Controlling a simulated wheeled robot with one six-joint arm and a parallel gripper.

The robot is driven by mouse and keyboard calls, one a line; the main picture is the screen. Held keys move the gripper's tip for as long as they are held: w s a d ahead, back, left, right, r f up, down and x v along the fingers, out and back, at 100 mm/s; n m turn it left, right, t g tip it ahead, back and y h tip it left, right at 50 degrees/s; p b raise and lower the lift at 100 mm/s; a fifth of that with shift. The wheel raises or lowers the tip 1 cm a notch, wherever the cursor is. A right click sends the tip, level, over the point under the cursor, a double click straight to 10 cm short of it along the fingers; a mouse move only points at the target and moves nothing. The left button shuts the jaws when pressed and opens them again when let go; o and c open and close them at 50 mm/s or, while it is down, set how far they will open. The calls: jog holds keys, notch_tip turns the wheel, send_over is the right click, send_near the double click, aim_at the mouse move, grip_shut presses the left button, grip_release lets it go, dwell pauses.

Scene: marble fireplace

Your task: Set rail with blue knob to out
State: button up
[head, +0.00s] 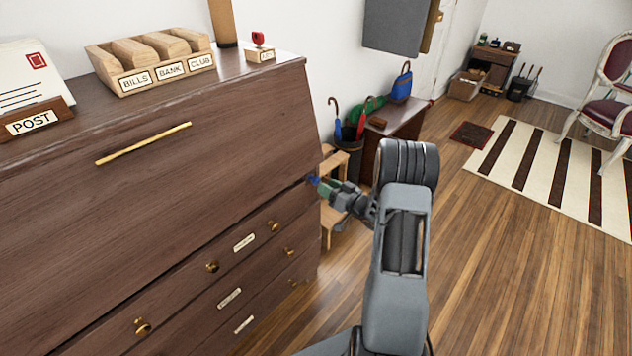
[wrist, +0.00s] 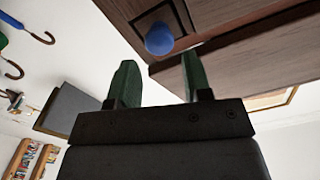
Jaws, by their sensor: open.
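The blue knob (head: 313,180) is at the right end of the dark wooden desk front, just below the slanted lid. In the wrist view the round blue knob (wrist: 159,38) sits on a small wooden end face (wrist: 180,17) with a dark outline, which looks like the rail's front. My gripper (head: 323,187) is right beside the knob. Its two green fingers (wrist: 157,75) are open and apart, with nothing between them. The knob lies just beyond the fingertips, roughly in line with the gap. How far the rail stands out is hard to tell.
The slanted lid has a brass bar handle (head: 143,144). Drawers with brass knobs (head: 212,267) lie below. A letter sorter (head: 155,65), a POST holder (head: 33,119) and a stamp (head: 260,48) stand on top. An umbrella stand (head: 348,146) is behind my gripper. Floor to the right is open.

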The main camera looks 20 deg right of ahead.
aim_at(318, 181)
jog(key=shift+x, duration=2.85)
grip_shut()
